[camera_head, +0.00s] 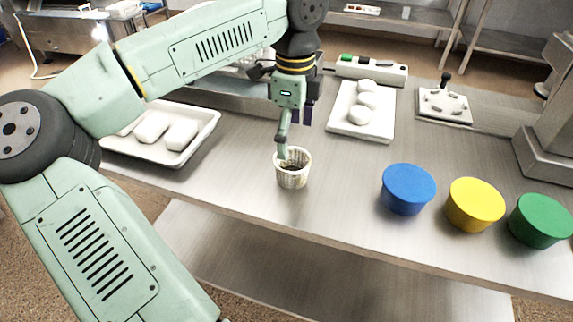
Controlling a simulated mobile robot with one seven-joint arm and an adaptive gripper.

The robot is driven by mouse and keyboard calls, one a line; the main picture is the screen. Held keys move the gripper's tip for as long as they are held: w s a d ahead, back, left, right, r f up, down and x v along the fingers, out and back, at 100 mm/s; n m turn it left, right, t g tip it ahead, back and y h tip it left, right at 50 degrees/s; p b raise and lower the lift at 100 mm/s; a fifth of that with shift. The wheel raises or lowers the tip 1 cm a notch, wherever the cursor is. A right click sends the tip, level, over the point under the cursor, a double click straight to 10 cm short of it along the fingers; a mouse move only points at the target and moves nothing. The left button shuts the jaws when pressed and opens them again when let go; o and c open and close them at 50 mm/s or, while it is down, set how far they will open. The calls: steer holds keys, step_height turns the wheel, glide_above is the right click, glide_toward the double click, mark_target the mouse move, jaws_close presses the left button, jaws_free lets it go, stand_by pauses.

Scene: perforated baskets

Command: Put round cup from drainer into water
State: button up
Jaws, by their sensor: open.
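A small white perforated basket (293,175) stands upright near the front edge of the steel table. It may be the drainer; something dark shows inside it, but I cannot tell whether it is a round cup. My gripper (293,135) is open and points down just above the basket. Its pale green finger reaches down to the basket's rim, partly covering the opening; I cannot tell whether it touches. I see no water that I can make out.
Blue (408,190), yellow (475,205) and green (541,221) round containers stand to the right along the front edge. A white tray (208,128) with white pieces lies left, and a white board (380,131) with round white pieces lies behind. The table between basket and blue container is clear.

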mark_target(292, 166)
step_height(292, 166, down, 4)
steer(key=shift+d+r, duration=0.1)
steer(key=shift+r, duration=0.15)
steer(key=shift+s+f+p, duration=0.15)
steer(key=shift+f+p, duration=0.35)
steer(key=shift+f, duration=0.9)
steer(key=shift+s+f+p, duration=0.1)
steer(key=shift+f+p, duration=0.4)
steer(key=shift+f, duration=0.85)
steer(key=shift+c, duration=0.2)
steer(key=c, duration=1)
steer(key=shift+r, duration=0.1)
steer(key=shift+c, duration=0.2)
